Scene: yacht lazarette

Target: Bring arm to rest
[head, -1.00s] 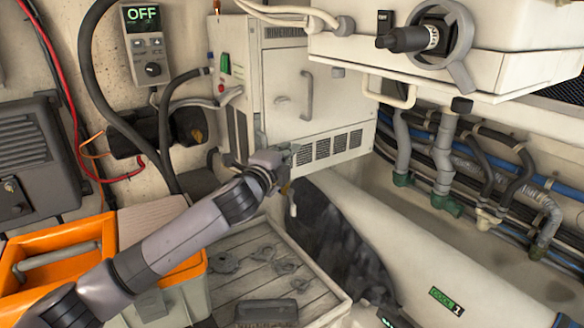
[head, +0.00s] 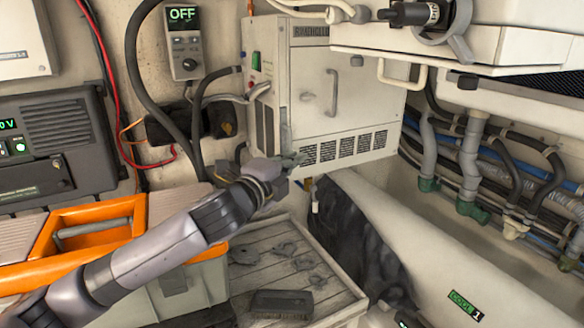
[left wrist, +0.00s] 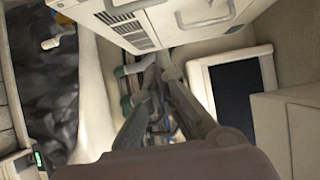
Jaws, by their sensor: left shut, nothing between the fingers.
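My left arm reaches in from the lower left of the head view. Its gripper (head: 293,160) is in front of the lower front of the white cabinet (head: 352,95), beside the vent slots. The fingers are shut and hold nothing. In the left wrist view the two dark fingers (left wrist: 168,68) point away from the camera, with the cabinet's vented face (left wrist: 112,18) beyond them at the top. Whether the fingertips touch the cabinet cannot be told. My right gripper is not in view.
A grey toolbox with an orange top (head: 90,225) stands below the arm. A slatted wooden tray (head: 290,255) holds a dark brush-like block (head: 281,304). A large white cylinder (head: 430,240) lies to the right. Pipes (head: 470,160) line the right wall. An OFF control panel (head: 183,40) hangs above.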

